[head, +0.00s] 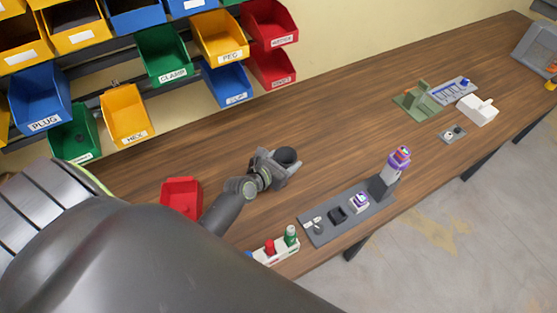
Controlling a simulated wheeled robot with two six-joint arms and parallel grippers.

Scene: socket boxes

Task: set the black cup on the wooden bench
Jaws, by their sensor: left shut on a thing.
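The black cup (287,155) is a small dark round cup with its open top showing. My left gripper (277,167) is shut on it, with grey fingers at its near side. The cup is over the middle of the wooden bench (330,125), and I cannot tell whether its base touches the wood. The fingers hide part of the cup's lower side. My right gripper is not in view.
A red bin (181,197) stands left of my forearm. A rack with small bottles (275,248) and a grey tray (322,228) line the near edge. A green fixture (418,100) and a white block (477,109) are at right. Wall bins (163,55) hang behind. Bare wood lies right of the cup.

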